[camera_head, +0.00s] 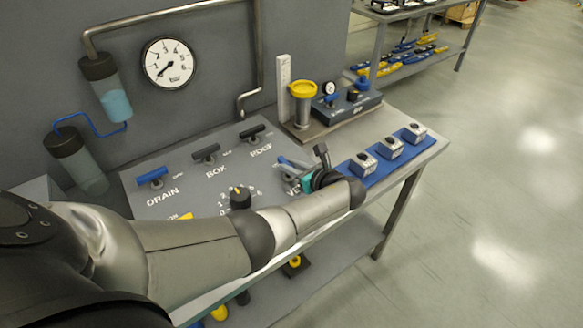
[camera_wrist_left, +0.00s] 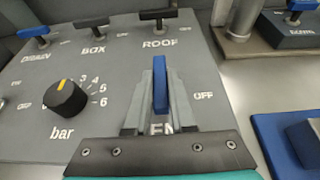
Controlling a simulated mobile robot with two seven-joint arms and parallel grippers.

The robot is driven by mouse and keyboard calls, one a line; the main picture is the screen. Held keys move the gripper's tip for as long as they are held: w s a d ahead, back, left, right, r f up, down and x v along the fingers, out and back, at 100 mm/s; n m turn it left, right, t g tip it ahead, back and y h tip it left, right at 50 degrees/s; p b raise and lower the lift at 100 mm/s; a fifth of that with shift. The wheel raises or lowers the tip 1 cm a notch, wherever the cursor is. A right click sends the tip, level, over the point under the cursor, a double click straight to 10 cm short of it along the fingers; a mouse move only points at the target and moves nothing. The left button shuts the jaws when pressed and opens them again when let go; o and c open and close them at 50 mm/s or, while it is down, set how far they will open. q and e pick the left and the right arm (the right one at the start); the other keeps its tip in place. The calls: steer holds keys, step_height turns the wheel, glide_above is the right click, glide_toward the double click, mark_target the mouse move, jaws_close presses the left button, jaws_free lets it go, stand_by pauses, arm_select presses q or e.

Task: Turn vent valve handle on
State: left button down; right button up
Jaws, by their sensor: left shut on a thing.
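The vent valve handle (camera_wrist_left: 160,84) is a blue bar in the wrist view. It lies lengthwise between the two grey fingers of my left gripper (camera_wrist_left: 160,105), which is shut on it. An OFF label shows to the right of the handle, and part of the VENT label shows below it. In the head view my left gripper (camera_head: 289,173) is at the right end of the grey valve panel (camera_head: 215,183), and the gripper and wrist mostly hide the handle. My right gripper is not in view.
The drain handle (camera_head: 152,177) is blue; the box handle (camera_head: 206,152) and roof handle (camera_head: 252,132) are black. A black bar knob (camera_head: 240,198) sits left of my gripper. A blue mat (camera_head: 375,171) with small boxes lies to the right. A yellow-topped cylinder (camera_head: 303,105) stands behind.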

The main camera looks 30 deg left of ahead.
arm_select(q)
steer(key=c, duration=0.8)
jaws_free()
steer(key=shift+o, duration=0.2)
steer(key=shift+s+d+r, duration=0.1)
steer(key=shift+d+r, duration=0.05)
steer(key=shift+d, duration=0.2)
steer(key=p+v, duration=0.2)
steer(key=v, duration=1.2)
steer(key=shift+d, duration=0.2)
steer(key=shift+s, duration=0.1)
